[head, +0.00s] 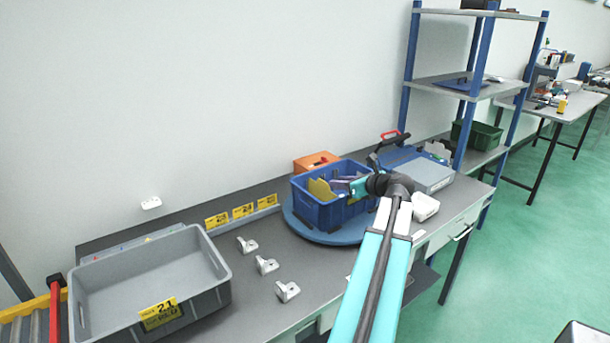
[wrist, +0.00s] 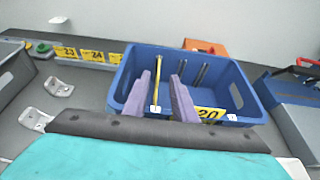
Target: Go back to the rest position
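My gripper (head: 342,184) is at the end of my turquoise arm, over the blue bin (head: 327,216) in the head view. In the wrist view, its two purple fingers (wrist: 171,95) stand apart with a gap between them, and no casting shows in the gap. The fingers overlap the blue bin (wrist: 258,97) in that view; how deep they reach cannot be told. Three pale metal castings stand in a row on the bench: a rear one (head: 247,245), a middle one (head: 267,265) and a front one (head: 287,291). Two castings also show at left in the wrist view (wrist: 58,87).
The blue bin stands on a round blue turntable (head: 316,235). A grey crate (head: 185,307) labelled 21 is at left. An orange box (head: 308,162), a grey-blue case (head: 425,174) and a blue-post shelf (head: 482,60) are behind and right. Yellow number labels (head: 243,211) line the back.

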